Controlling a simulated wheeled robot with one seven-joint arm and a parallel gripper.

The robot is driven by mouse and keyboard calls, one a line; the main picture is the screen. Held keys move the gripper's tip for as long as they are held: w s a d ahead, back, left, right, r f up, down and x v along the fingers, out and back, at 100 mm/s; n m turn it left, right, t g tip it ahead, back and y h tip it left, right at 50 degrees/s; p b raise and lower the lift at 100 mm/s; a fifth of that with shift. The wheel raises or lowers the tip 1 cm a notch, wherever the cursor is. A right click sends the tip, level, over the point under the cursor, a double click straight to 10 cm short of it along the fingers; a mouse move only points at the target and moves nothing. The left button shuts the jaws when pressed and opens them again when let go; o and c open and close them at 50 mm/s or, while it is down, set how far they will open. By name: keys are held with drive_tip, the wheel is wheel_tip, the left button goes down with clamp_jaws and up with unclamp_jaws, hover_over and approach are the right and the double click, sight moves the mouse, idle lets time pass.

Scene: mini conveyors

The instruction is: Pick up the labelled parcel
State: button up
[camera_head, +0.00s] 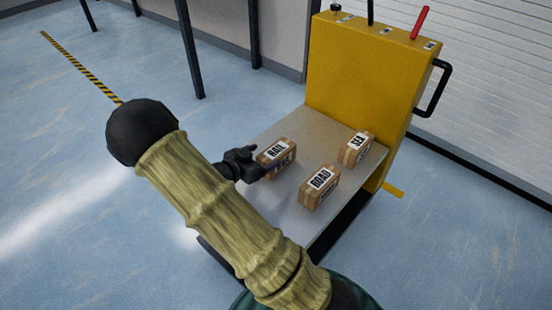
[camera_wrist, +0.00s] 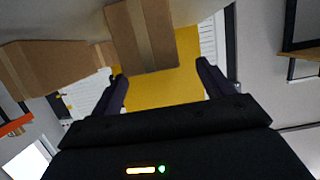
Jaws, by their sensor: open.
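Three brown parcels with white labels lie on a grey cart deck (camera_head: 283,210). The left parcel (camera_head: 284,165) seems to read RAIL, the front one (camera_head: 311,197) ROAD and the right one (camera_head: 346,154) SEA. My gripper (camera_head: 261,164) is open at the left side of the RAIL parcel, and a dark finger overlaps its lower front. I cannot tell whether they touch. In the wrist view, one brown parcel (camera_wrist: 143,35) is ahead of the open fingers (camera_wrist: 162,70), and another (camera_wrist: 50,65) is to the left. No label shows in that view.
The cart's yellow upright body (camera_head: 365,85) stands behind the parcels, with a red lever (camera_head: 420,22) on top and a black handle (camera_head: 444,88) at the right. Dark posts (camera_head: 190,50) stand behind at the left.

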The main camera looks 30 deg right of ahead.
sight(272, 154)
drive_tip(key=d+b, duration=0.1)
drive_tip(key=d+f+b, duration=0.2)
drive_tip(key=shift+w+d, duration=0.3)
drive_tip(key=shift+w+d+b, duration=0.2)
drive_tip(key=shift+d+b, duration=0.1)
drive_tip(key=shift+d, duration=0.2)
drive_tip(key=shift+r, duration=0.1)
drive_tip(key=c, duration=1.3)
drive_tip(key=shift+o, duration=0.2)
drive_tip(key=shift+r, duration=0.1)
wheel_tip(272, 154, up, 10)
drive_tip(key=p, duration=0.6)
